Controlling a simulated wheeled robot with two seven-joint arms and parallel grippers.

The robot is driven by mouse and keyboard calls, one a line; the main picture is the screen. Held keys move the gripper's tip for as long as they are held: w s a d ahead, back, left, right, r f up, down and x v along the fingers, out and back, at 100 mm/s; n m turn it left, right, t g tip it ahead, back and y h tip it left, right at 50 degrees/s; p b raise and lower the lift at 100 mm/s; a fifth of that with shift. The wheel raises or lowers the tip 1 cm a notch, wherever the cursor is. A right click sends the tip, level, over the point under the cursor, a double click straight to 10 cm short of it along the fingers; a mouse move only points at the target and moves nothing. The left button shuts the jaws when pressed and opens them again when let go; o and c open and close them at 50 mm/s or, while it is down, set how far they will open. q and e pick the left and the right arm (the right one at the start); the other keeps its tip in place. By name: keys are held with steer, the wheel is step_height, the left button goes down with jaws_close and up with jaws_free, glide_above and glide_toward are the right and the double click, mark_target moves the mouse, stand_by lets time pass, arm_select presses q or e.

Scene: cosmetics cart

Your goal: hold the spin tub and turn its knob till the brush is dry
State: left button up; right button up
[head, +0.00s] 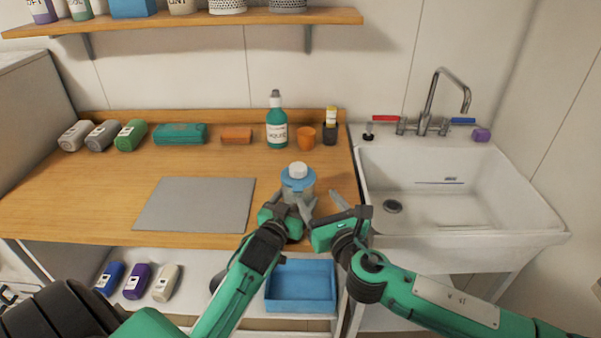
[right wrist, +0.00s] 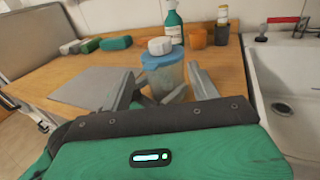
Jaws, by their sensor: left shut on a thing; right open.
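The spin tub (head: 297,184) stands on the wooden counter near its front edge, a clear tub with a blue lid. Its white knob (head: 298,170) sits on top of the lid. My left gripper (head: 292,206) is shut on the tub's body from the front. My right gripper (head: 322,208) is open and empty, just in front and to the right of the tub. In the right wrist view the tub (right wrist: 164,75) and knob (right wrist: 160,46) show beyond my open right fingers (right wrist: 166,88). I cannot make out the brush inside the tub.
A green soap bottle (head: 277,125), an orange cup (head: 306,138) and a dark holder (head: 330,133) stand behind the tub. A grey mat (head: 195,204) lies to the left. A white sink (head: 440,190) is on the right. A blue tray (head: 300,287) sits on the shelf below.

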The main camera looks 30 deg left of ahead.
mark_target(302, 174)
steer(key=x, duration=1.2)
steer(key=shift+c, duration=0.2)
steer(key=c, duration=0.9)
